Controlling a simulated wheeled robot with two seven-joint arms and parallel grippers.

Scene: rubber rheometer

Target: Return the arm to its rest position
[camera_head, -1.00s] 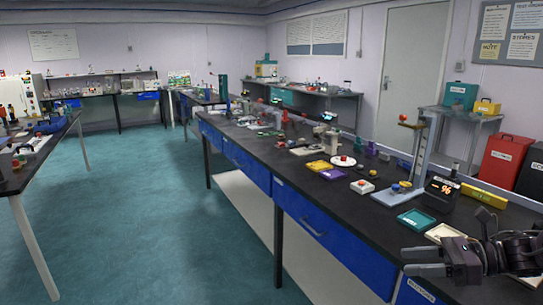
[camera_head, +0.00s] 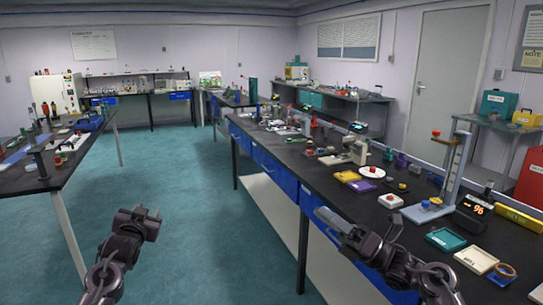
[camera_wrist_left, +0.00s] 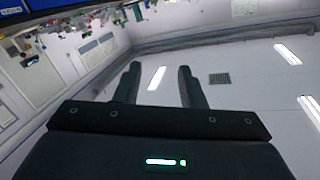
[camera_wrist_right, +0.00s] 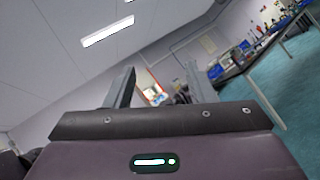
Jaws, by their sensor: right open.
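My left gripper (camera_head: 140,212) is raised over the green floor at the lower left of the head view. In the left wrist view its two fingers (camera_wrist_left: 158,85) stand apart with nothing between them, facing the ceiling and wall. My right gripper (camera_head: 357,222) shows at the lower middle of the head view, in front of the near bench's drawers and front edge. In the right wrist view its fingers (camera_wrist_right: 160,85) are spread and empty, with wall and a distant bench beyond. Neither gripper appears to touch anything.
The black bench (camera_head: 330,185) runs along the right. Another bench (camera_head: 62,172) stands left. The floor (camera_head: 190,200) between is clear.

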